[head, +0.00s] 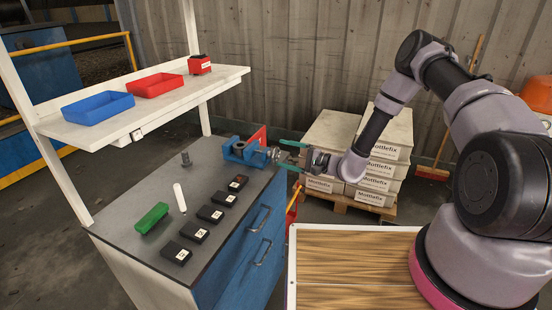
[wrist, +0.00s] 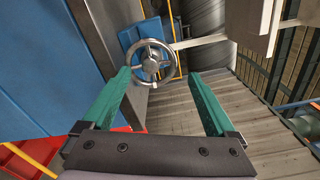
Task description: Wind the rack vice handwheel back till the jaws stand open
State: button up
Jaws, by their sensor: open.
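The blue vice (head: 241,150) sits at the back right corner of the grey bench top. Its metal handwheel (head: 274,155) faces right, toward my gripper (head: 280,153). In the wrist view the round spoked handwheel (wrist: 152,64) stands ahead of my gripper (wrist: 159,75), with the blue vice body (wrist: 128,37) behind it. My gripper has two green fingers, spread wide with nothing between them. The wheel lies toward the left finger, just beyond the tips, and I see no contact. How far the vice jaws stand apart is too small to tell.
Small black labelled blocks (head: 210,214), a white cylinder (head: 179,198) and a green bin (head: 151,217) are on the bench (head: 128,247). A shelf (head: 150,104) with red and blue bins stands above. Stacked Mottlefix boxes (head: 386,167) are behind my arm.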

aim_at(277, 158)
jog(key=shift+s+a+r, duration=0.2)
jog(key=shift+s+a, duration=0.15)
jog(key=shift+a, duration=0.2)
jog(key=m, duration=0.4)
jog(key=shift+d+f+g, duration=0.1)
jog(key=shift+f+g, duration=0.2)
jog(key=m, duration=0.4)
jog(key=shift+s+f+m, duration=0.1)
jog(key=shift+f+m, duration=0.15)
jog(key=shift+m, duration=0.15)
jog(key=m, duration=0.6)
jog(key=shift+d+f, duration=0.1)
jog(key=shift+f, duration=0.25)
jog(key=m, duration=0.4)
jog(key=shift+f, duration=0.3)
jog(key=shift+m, duration=0.3)
jog(key=shift+d, duration=0.1)
jog(key=shift+x, duration=1.45)
